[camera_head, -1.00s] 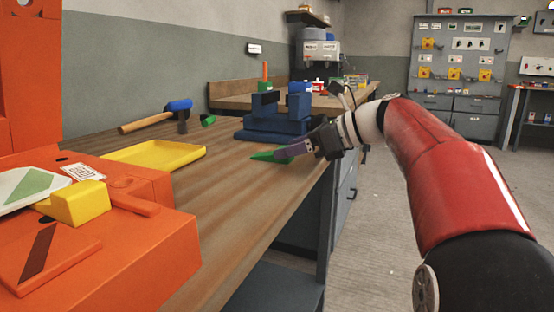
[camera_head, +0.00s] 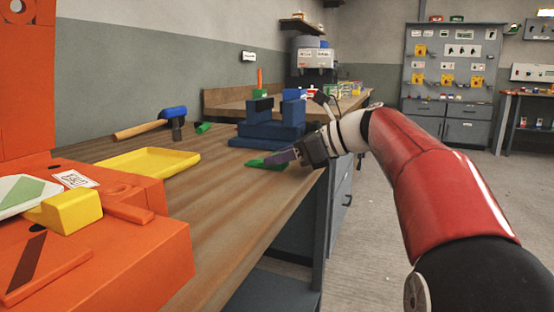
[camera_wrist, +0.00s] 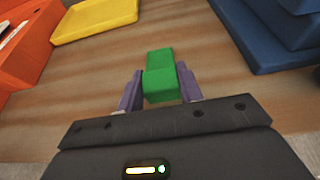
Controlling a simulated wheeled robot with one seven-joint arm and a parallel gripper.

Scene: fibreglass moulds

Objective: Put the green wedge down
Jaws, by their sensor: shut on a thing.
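The green wedge (camera_wrist: 160,75) is between the two purple fingers of my gripper (camera_wrist: 158,90) in the wrist view, and the fingers are shut on it. In the head view the wedge (camera_head: 262,163) is low over the wooden workbench (camera_head: 225,205), near its right edge. My gripper (camera_head: 280,158) covers part of it there. I cannot tell whether the wedge touches the bench top.
A blue stepped fixture (camera_head: 268,130) stands just behind my gripper. A yellow tray (camera_head: 150,164) lies to the left, with a hammer (camera_head: 160,122) and a small green piece (camera_head: 203,127) behind. An orange mould (camera_head: 110,245) fills the near left. Bare wood lies between tray and gripper.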

